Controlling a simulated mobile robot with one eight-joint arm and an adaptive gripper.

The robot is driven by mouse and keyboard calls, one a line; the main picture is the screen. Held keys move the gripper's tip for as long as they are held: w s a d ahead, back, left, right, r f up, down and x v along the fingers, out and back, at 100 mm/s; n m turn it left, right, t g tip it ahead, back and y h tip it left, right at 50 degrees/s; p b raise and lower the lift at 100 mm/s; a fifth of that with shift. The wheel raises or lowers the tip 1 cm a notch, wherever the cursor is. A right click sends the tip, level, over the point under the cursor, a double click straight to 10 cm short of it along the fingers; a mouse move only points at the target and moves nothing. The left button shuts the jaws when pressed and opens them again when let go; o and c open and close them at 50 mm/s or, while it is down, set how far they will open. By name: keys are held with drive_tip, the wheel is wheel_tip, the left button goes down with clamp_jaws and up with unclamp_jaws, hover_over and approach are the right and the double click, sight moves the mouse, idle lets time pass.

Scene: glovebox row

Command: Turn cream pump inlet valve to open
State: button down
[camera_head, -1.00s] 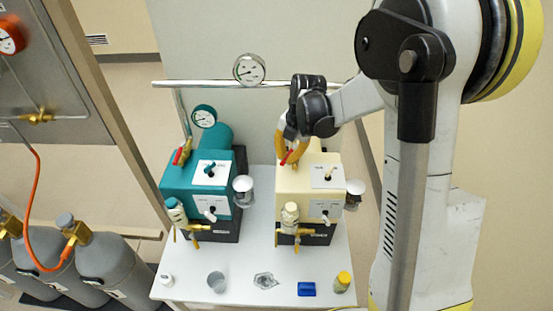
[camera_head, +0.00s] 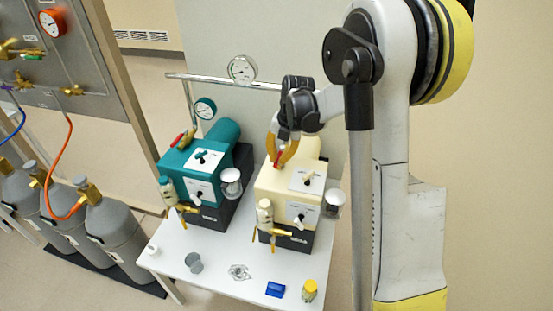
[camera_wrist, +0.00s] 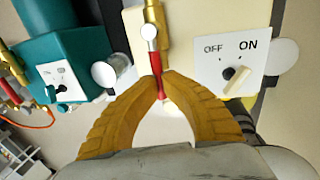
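The cream pump (camera_head: 272,190) stands on the white table, right of the teal pump. Its inlet valve, a brass body (camera_wrist: 153,20) with a red lever (camera_wrist: 158,84), is at the pump's back top. In the wrist view the lever points toward my gripper, roughly in line with the brass body. My gripper (camera_wrist: 161,76) has its ochre fingers closed in around the lever, one tip on each side, seemingly touching it. In the head view my gripper (camera_head: 279,160) is above the pump's rear left, hiding most of the valve.
The teal pump (camera_head: 195,170) with its own red-handled valve (camera_head: 177,139) stands close on the left. Small items, including a blue block (camera_head: 275,289) and yellow-capped jar (camera_head: 309,291), lie at the table's front.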

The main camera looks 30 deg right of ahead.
drive_tip(key=shift+f, duration=0.1)
drive_tip(key=c, duration=1.4)
unclamp_jaws()
drive_tip(key=shift+c, duration=0.2)
wheel_tip(320, 180, up, 12)
drive_tip(key=s+d, duration=0.1)
drive_tip(key=d, duration=0.1)
drive_tip(key=shift+s, duration=0.3)
drive_tip(key=shift+a, duration=0.15)
